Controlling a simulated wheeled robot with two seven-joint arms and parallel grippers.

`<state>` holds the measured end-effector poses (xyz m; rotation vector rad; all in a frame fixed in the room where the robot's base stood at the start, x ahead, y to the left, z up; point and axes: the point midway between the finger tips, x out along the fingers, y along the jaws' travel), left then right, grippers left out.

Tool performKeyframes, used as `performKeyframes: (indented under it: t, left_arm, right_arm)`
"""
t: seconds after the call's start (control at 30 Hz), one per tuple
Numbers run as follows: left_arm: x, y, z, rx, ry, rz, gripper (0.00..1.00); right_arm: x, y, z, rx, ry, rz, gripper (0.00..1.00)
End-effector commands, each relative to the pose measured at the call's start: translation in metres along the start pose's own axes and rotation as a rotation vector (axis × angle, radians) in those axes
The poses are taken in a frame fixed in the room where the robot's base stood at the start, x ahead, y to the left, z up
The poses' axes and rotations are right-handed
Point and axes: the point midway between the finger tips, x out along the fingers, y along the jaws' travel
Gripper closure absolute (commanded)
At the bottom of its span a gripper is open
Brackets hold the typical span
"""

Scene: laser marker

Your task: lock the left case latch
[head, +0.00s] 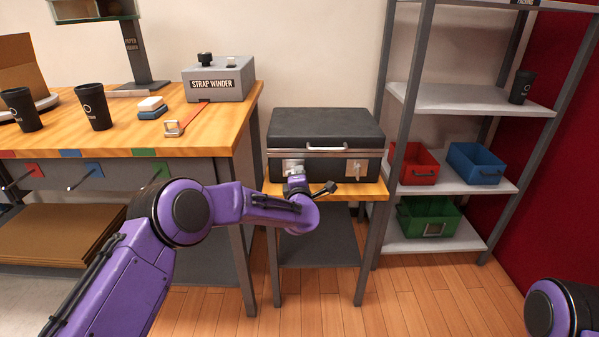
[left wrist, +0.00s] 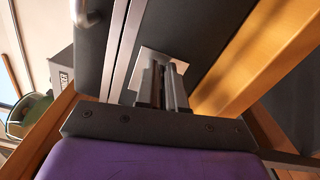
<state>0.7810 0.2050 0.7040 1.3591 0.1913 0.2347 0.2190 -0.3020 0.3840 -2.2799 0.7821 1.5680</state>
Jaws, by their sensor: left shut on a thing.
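The black case (head: 325,130) lies closed on a small wooden stand. Its left latch (head: 291,165) is at the front left, partly hidden by my left gripper (head: 296,178). In the left wrist view, the gripper's fingers (left wrist: 163,92) are close together at the pale latch plate (left wrist: 157,63), shut on the left latch. The fingers hide most of the latch, so its exact position is unclear. The right latch (head: 355,168) is on the front right of the case. My right gripper is out of view; only part of that arm shows at the lower right.
The case handle (head: 327,149) sits between the latches. The wooden stand (head: 372,190) leaves a narrow ledge before the case. The workbench (head: 225,128) with the strap winder (head: 219,80) is on the left. Shelving (head: 470,97) with bins stands on the right.

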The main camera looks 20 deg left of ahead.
Motion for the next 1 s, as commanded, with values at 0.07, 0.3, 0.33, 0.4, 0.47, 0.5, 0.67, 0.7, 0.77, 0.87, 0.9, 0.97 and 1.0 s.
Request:
performKeyframes:
  t: [0.07, 0.3, 0.33, 0.4, 0.47, 0.5, 0.67, 0.7, 0.77, 0.87, 0.9, 0.97, 1.0]
  left_arm:
    - [0.0003, 0.0007, 0.0004, 0.049, 0.000, 0.001, 1.00]
    - [0.0003, -0.0018, 0.0001, 0.162, 0.000, 0.002, 1.00]
    - [0.0003, -0.0020, 0.0000, 0.172, 0.000, 0.002, 1.00]
    - [0.0004, -0.0025, -0.0002, 0.190, 0.000, 0.002, 1.00]
    - [0.0004, -0.0029, -0.0004, 0.201, 0.000, 0.002, 1.00]
    - [0.0005, -0.0030, -0.0005, 0.207, 0.000, 0.002, 1.00]
    - [0.0005, -0.0034, -0.0008, 0.219, 0.001, 0.002, 1.00]
    - [0.0006, -0.0034, -0.0009, 0.220, 0.001, 0.002, 1.00]
    - [0.0006, -0.0034, -0.0009, 0.220, 0.001, 0.002, 1.00]
    - [0.0006, -0.0034, -0.0010, 0.220, 0.001, 0.002, 1.00]
    - [0.0006, -0.0034, -0.0010, 0.220, 0.001, 0.002, 1.00]
    - [0.0006, -0.0034, -0.0010, 0.220, 0.001, 0.002, 1.00]
    - [0.0006, -0.0034, -0.0010, 0.219, 0.001, 0.002, 0.85]
  right_arm:
    - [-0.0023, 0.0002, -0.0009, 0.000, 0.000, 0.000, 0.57]
    - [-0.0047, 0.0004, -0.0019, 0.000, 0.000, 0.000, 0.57]
    - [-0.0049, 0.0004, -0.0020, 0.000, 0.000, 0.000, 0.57]
    - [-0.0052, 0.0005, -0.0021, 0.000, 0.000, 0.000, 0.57]
    - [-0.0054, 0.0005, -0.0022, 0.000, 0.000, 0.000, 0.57]
    - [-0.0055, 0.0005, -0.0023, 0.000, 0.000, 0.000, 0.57]
    - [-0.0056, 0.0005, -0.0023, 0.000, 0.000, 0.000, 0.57]
    - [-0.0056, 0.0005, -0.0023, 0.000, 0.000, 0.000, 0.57]
    - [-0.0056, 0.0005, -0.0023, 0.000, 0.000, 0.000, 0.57]
    - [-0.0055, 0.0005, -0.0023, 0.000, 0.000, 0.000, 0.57]
    - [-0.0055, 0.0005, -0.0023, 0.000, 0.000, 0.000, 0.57]
    - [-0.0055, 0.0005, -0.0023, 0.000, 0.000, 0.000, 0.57]
    - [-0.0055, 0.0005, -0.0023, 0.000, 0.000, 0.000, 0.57]
